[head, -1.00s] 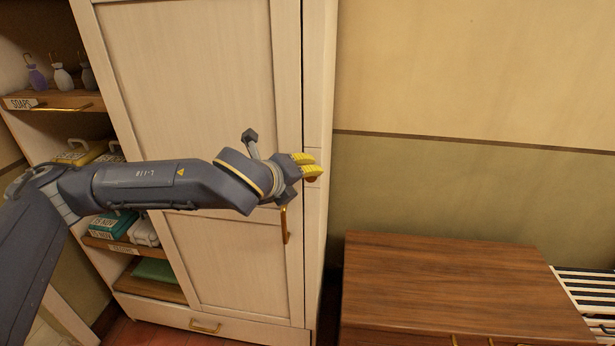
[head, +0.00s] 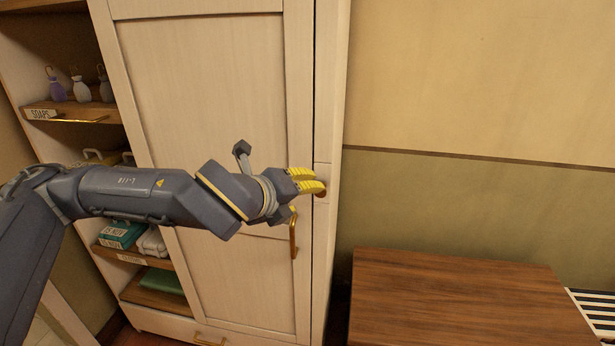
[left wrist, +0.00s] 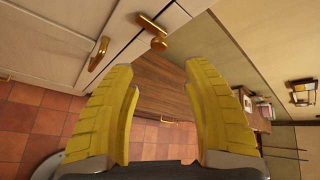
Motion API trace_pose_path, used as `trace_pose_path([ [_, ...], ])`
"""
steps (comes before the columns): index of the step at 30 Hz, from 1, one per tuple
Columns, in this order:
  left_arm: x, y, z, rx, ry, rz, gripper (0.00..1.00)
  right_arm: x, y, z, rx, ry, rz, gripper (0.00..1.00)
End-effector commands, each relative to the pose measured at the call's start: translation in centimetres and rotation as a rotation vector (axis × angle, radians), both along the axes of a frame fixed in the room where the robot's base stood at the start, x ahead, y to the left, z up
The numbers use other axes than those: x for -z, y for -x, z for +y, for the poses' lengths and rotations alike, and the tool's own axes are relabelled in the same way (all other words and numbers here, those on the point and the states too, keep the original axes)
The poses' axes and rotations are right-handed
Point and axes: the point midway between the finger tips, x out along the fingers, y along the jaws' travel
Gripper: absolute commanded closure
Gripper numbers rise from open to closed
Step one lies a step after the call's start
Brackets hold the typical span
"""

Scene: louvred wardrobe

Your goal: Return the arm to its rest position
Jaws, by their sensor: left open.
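My left arm (head: 150,192) reaches across the front of the wardrobe from the left. My left gripper (head: 320,183) has yellow fingers and is in front of the wardrobe's right edge, close to a small brass knob (head: 321,193). In the left wrist view the fingers (left wrist: 158,75) are apart with nothing between them, and the knob (left wrist: 158,43) lies beyond them. The wardrobe door (head: 205,90) is pale and looks shut, with a brass handle (head: 293,233) just below my gripper. My right gripper is in neither view.
Open shelves at left hold small bottles (head: 80,89), boxes (head: 120,235) and a green cloth (head: 162,281). A brown wooden cabinet (head: 450,300) stands at the lower right. The wall (head: 470,80) above it is bare.

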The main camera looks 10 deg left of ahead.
Motion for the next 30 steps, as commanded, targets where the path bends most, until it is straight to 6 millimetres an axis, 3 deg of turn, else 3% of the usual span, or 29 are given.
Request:
trace_pose_path([
  [12, 4.6, 1.4, -4.6, 0.007, 0.267, 0.078, 0.51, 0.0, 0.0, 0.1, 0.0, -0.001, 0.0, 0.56],
  [18, 6.9, 2.1, -5.8, -0.038, 0.441, 0.127, 0.51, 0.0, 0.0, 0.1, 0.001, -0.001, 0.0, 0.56],
  [24, 9.5, 2.6, -5.8, -0.125, 0.608, 0.177, 0.51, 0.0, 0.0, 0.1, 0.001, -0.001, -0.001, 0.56],
  [30, 12.5, 3.0, -4.4, -0.25, 0.762, 0.223, 0.51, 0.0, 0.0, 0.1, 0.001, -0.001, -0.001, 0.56],
])
